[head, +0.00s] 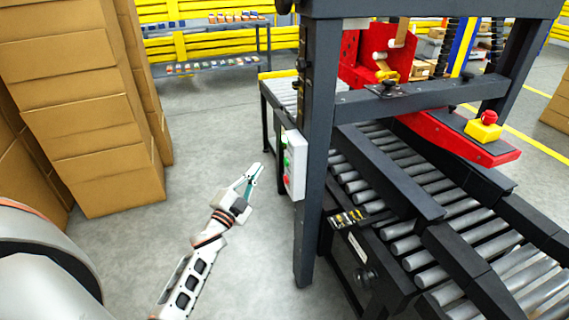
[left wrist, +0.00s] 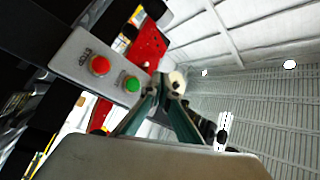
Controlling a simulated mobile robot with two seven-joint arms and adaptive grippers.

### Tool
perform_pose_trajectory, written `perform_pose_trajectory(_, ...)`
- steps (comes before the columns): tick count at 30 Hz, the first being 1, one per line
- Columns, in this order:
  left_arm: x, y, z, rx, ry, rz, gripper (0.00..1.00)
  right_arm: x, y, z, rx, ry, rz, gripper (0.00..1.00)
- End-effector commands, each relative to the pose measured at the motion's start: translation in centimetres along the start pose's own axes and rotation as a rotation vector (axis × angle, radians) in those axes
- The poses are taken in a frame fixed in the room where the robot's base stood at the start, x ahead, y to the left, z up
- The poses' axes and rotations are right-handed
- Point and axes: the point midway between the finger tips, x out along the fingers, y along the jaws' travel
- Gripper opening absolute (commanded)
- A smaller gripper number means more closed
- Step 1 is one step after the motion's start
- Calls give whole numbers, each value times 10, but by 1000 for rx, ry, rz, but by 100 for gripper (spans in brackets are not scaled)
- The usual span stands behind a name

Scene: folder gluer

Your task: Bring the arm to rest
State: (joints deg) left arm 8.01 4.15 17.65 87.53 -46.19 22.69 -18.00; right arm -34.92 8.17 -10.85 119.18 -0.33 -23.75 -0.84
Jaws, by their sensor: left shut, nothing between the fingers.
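My left gripper (head: 254,176) is shut and empty in the head view, its fingers pointing up beside the machine's control box (head: 294,164). The box is pale, with green and red buttons on its face, and is fixed to a dark upright post. In the left wrist view, the shut fingers (left wrist: 167,84) show at the centre. The control box (left wrist: 118,52) there carries a red button (left wrist: 99,65) and a green button (left wrist: 132,85), just left of the fingers. I cannot tell whether the fingertips touch the box. My right gripper is not in view.
The dark-framed machine with a roller conveyor (head: 420,215) fills the right side. A yellow emergency-stop box (head: 483,131) sits on its red beam. Tall stacks of cardboard boxes (head: 95,130) stand at the left. The grey floor between (head: 215,145) is clear. A shelf (head: 212,66) stands behind.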

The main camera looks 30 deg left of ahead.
Motion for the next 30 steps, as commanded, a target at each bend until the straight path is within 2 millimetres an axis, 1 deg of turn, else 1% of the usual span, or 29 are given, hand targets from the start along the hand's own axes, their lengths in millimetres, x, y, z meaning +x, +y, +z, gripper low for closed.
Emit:
perform_pose_trajectory(13, 0, 0, 0, -1, 0, 0, 0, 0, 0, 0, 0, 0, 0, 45)
perform_pose_trajectory(15, -3, 2, -2, -9, -3, 6, 0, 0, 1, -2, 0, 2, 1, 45)
perform_pose_trajectory(17, -10, 7, -4, -25, -13, 22, 0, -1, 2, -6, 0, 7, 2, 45)
perform_pose_trajectory(20, -34, 23, -11, -89, -47, 72, 0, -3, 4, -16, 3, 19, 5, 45)
perform_pose_trajectory(23, -74, 51, -24, -192, -104, 158, 0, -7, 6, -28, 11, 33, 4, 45)
perform_pose_trajectory(24, -94, 65, -30, -241, -134, 200, 0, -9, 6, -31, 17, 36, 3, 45)
perform_pose_trajectory(26, -126, 86, -41, -315, -182, 267, 0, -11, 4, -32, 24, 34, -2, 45)
perform_pose_trajectory(27, -149, 100, -48, -364, -217, 315, 0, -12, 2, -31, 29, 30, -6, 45)
perform_pose_trajectory(29, -184, 120, -61, -437, -269, 386, 0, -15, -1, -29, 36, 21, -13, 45)
perform_pose_trajectory(30, -207, 133, -70, -483, -305, 433, 0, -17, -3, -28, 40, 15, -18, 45)
